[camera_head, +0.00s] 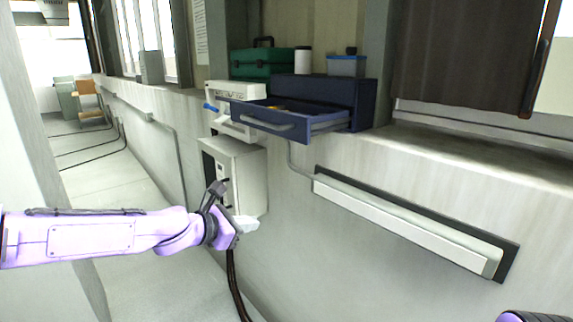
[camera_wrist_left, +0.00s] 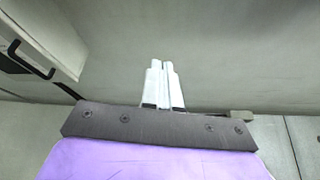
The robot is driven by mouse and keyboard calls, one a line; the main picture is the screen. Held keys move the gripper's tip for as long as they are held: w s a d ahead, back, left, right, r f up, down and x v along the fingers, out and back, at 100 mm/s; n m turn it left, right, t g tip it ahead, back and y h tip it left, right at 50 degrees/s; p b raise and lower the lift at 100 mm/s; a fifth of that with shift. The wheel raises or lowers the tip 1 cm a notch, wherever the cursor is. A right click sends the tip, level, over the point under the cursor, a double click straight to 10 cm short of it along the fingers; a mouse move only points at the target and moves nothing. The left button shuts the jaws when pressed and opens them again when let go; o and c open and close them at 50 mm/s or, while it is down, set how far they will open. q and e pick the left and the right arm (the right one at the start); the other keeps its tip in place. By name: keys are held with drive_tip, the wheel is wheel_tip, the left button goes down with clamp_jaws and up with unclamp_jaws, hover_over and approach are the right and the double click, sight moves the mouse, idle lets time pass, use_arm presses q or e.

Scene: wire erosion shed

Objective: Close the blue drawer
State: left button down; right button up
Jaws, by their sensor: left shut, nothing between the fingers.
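The blue drawer (camera_head: 285,121) is pulled out of a dark blue cabinet (camera_head: 350,98) on the wall ledge. A grey handle runs along its front, and something yellow shows inside it. My left gripper (camera_head: 246,224) is below and to the left of the drawer, well apart from it, in front of the lower wall. In the left wrist view its two white fingers (camera_wrist_left: 163,84) are shut together with nothing between them. The drawer does not show in the left wrist view. A purple and dark part at the bottom right of the head view looks like my right arm; its gripper is out of view.
A pale wall box (camera_head: 236,172) with a dark handle is close behind my left gripper. A white device (camera_head: 234,97) stands left of the drawer. A green case (camera_head: 263,63), a white cylinder (camera_head: 303,60) and a small blue container (camera_head: 346,66) are near the cabinet. A long white bar (camera_head: 400,222) juts from the wall.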

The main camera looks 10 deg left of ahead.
use_arm(q)
wheel_tip(320, 180, up, 17)
drive_tip(key=s+a+n+t+h, duration=0.1)
drive_tip(key=a+n+t+h, duration=0.1)
drive_tip(key=t+h, duration=0.15)
approach(293, 140)
drive_tip(key=shift+g, duration=0.35)
drive_tip(key=x, duration=0.7)
drive_tip(key=shift+r+p, duration=0.2)
drive_tip(key=shift+p, duration=0.15)
drive_tip(key=shift+a, duration=0.1)
